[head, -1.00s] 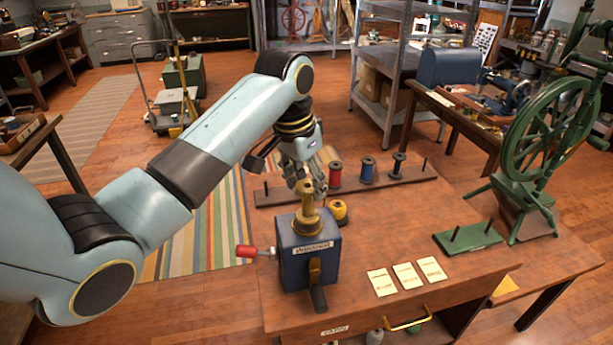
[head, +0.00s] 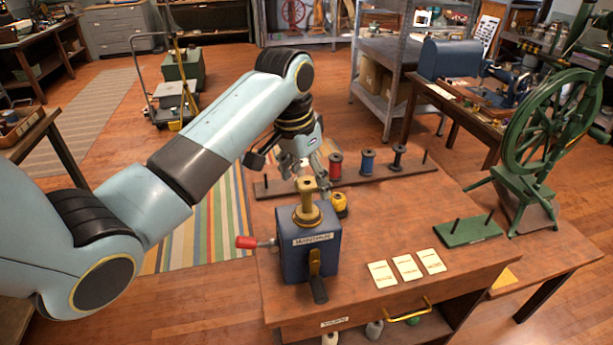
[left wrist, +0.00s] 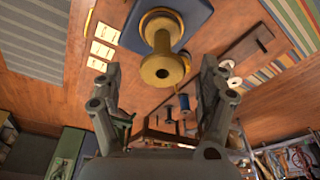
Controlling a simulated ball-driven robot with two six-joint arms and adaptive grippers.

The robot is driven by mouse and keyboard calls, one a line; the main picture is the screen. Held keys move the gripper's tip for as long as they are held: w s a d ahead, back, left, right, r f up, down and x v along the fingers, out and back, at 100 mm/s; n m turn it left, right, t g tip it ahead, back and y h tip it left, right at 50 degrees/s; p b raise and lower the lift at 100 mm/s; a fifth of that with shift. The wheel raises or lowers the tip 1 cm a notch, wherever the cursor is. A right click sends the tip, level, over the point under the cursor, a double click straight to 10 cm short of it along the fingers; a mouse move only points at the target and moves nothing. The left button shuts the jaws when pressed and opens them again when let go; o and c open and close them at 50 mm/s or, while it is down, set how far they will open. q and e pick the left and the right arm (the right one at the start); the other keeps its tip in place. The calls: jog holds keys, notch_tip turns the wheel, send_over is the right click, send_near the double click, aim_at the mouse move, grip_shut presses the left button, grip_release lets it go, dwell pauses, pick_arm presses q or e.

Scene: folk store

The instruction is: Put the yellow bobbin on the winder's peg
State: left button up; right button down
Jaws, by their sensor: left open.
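The winder (head: 308,250) is a blue box with a red-handled crank, near the front left of the table. A brass post with a wide round top (head: 306,190) stands upright on it; it also shows in the left wrist view (left wrist: 162,68). The yellow bobbin (head: 340,205) is just behind and right of the winder, partly hidden by it. I cannot clearly pick it out in the left wrist view. My right gripper is not in view.
Behind the winder a wooden rack (head: 415,167) holds a red bobbin (head: 336,165), a blue bobbin (head: 368,162) and a dark one (head: 398,158). Paper cards (head: 407,267), a green pegged board (head: 468,231) and a spinning wheel (head: 540,140) are to the right. The table's centre is clear.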

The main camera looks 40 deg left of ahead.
pick_arm(q)
jog(key=shift+s+a+r, duration=0.1)
jog(key=shift+s+r, duration=0.15)
jog(key=shift+r, duration=0.95)
jog(key=shift+s+r, duration=0.2)
jog(key=shift+r, duration=1.05)
jog(key=shift+s+a+r, duration=0.1)
jog(key=shift+s+r, duration=0.15)
jog(key=shift+r, duration=0.95)
